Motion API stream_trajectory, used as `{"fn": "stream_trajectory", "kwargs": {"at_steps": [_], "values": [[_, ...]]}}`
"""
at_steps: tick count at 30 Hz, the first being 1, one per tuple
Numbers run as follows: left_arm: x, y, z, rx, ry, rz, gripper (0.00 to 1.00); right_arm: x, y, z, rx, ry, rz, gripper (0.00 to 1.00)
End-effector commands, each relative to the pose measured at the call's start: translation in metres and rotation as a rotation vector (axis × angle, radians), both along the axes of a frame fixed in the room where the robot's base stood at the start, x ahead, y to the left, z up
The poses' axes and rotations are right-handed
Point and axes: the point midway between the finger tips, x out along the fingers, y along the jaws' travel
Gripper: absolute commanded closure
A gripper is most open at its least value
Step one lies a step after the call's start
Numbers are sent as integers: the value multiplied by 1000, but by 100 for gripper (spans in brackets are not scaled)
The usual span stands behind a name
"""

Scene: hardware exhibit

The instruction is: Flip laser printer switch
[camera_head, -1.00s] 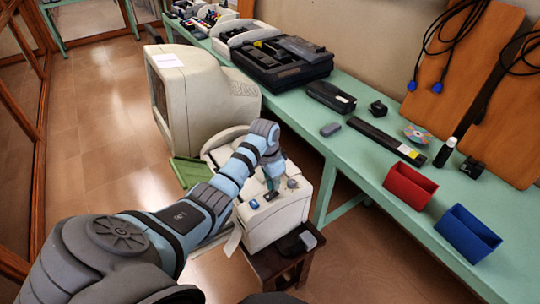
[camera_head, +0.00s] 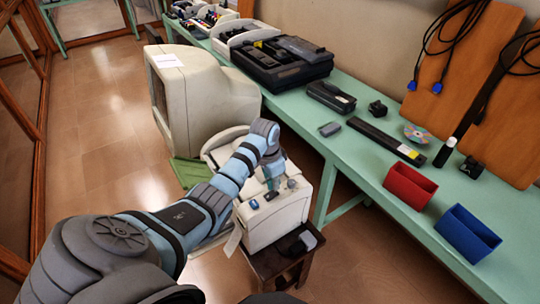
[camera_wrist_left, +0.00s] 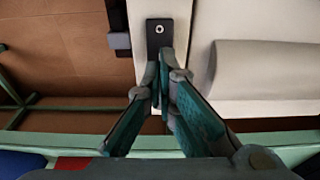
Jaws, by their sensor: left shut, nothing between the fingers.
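The beige laser printer (camera_head: 272,222) stands on a small dark stool, with small dark controls and a grey knob on its top. My left gripper (camera_head: 269,186) points down at the printer's top, next to these controls. In the left wrist view, a dark rectangular switch plate (camera_wrist_left: 159,40) with a small white circle mark lies on the pale printer surface. The left gripper's teal fingertips (camera_wrist_left: 163,62) are together and empty, just at the plate's near edge and partly covering it. Whether they touch it cannot be told. My right gripper is not in view.
A large beige monitor (camera_head: 200,100) stands behind the printer. The green bench (camera_head: 350,160) to the right bears a black case (camera_head: 282,65), a red bin (camera_head: 408,187) and a blue bin (camera_head: 466,235). The dark stool (camera_head: 268,264) is under the printer. Floor is open at left.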

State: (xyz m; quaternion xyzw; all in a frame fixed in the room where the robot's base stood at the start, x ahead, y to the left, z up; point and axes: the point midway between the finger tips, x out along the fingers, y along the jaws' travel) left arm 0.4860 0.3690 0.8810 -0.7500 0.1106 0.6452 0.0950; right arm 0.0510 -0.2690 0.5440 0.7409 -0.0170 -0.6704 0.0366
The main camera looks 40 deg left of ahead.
Motion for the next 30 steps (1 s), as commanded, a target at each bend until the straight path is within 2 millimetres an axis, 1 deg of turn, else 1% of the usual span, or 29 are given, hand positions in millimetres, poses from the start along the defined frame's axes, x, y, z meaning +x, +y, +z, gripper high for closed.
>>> {"fn": "stream_trajectory", "kwargs": {"at_steps": [30], "values": [[0,0,-14,0,0,0,100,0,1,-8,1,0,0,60]]}}
